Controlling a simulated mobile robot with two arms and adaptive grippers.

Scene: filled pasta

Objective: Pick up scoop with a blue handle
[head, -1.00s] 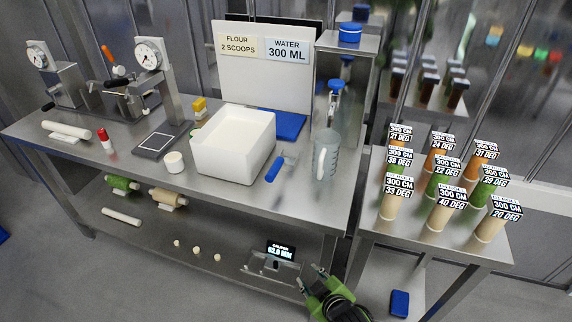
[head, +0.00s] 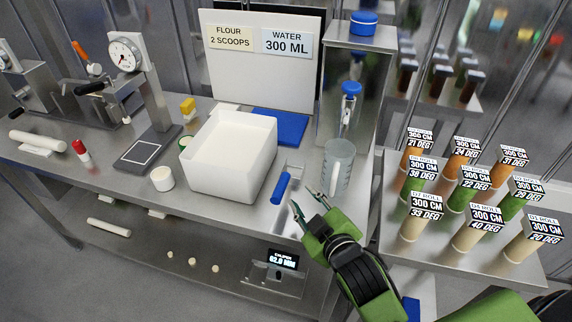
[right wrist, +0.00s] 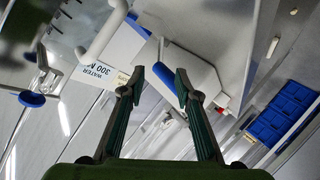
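The scoop lies on the steel counter just right of the white bin, its blue handle (head: 281,188) toward the front edge and its metal end partly hard to make out. My right gripper (head: 302,198) reaches in from the lower right, open and empty, its fingertips just right of the handle and apart from it. In the right wrist view a blue bar that looks like the handle (right wrist: 164,76) shows beyond and between the open fingertips (right wrist: 159,76). My left gripper is not in view.
A clear measuring jug (head: 338,168) stands close to the right of my fingers. The white bin (head: 233,158) stands left of the scoop, a blue mat (head: 282,125) behind it. Several labelled rolls (head: 468,233) stand on the right table.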

